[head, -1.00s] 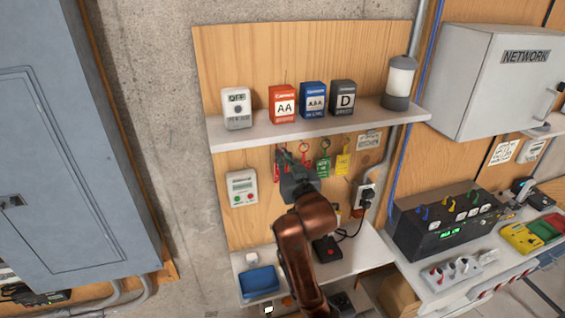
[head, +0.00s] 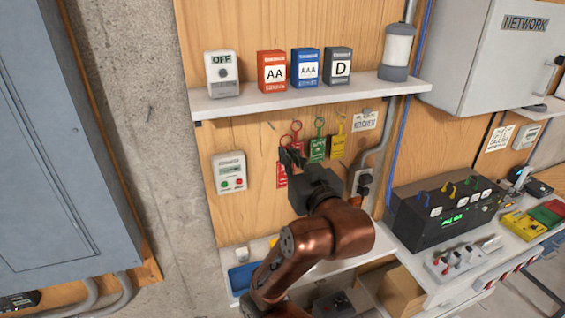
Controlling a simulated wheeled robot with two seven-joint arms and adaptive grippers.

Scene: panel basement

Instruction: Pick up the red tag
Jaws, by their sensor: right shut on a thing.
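A red tag (head: 282,175) with a red loop at its top is between the fingers of my right gripper (head: 291,156). The gripper is shut on it in front of the wooden board, and the fingers hide part of it. A bare hook (head: 270,126) is above and to the left of it. A second red loop (head: 297,127) hangs on the hook to the right, its lower part mostly behind the gripper. A green tag (head: 317,148) and a yellow tag (head: 338,146) hang further right. My left gripper is not in view.
A shelf (head: 325,98) with several boxes runs just above the tags. A small white box (head: 230,172) with buttons is left of my gripper. A conduit and a socket (head: 364,182) are to the right. A lower shelf (head: 345,262) is below.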

